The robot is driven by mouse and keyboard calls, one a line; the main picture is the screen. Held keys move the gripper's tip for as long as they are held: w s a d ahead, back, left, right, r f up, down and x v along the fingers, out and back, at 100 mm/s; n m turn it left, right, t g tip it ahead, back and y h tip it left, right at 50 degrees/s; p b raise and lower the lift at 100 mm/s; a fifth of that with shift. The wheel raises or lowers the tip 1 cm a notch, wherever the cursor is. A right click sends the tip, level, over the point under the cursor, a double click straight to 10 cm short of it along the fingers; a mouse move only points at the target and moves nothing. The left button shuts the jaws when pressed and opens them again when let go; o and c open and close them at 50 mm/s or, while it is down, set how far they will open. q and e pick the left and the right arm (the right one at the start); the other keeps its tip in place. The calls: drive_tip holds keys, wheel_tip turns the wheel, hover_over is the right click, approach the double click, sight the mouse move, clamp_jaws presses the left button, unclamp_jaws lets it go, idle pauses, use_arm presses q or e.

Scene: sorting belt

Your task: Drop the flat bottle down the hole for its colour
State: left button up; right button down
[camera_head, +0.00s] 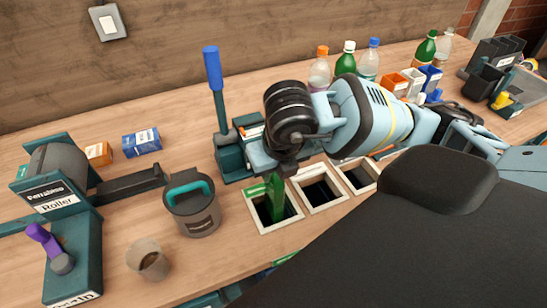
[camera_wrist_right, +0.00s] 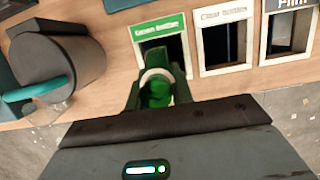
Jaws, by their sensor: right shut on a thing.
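The flat green bottle (camera_head: 276,196) is held by my right gripper (camera_head: 272,176), pointing down at the left-most white-framed hole (camera_head: 264,228). Its lower end looks to be over or in the opening; the exact depth is unclear. In the right wrist view the bottle (camera_wrist_right: 157,94) shows between the fingers, in front of the hole with the green "Green bottles" label (camera_wrist_right: 158,28). The middle hole's frame (camera_wrist_right: 224,14) carries a pale label that seems to read "Clear bottles". The right-most hole is labelled "Film" (camera_wrist_right: 290,4). My left gripper is out of view.
A grey tub with a teal handle (camera_head: 196,213) stands left of the holes, with a clear cup (camera_head: 148,260) nearby. A blue-handled lever (camera_head: 213,72) rises behind. Upright bottles (camera_head: 346,60) and small coloured bins (camera_head: 412,80) stand at the back right.

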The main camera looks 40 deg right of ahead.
drive_tip(key=c, duration=1.3)
unclamp_jaws()
drive_tip(key=shift+o, duration=0.8)
drive_tip(key=shift+r, duration=0.1)
drive_tip(key=v, duration=0.7)
drive_tip(key=shift+r+p, duration=0.4)
drive_tip(key=shift+f, duration=0.1)
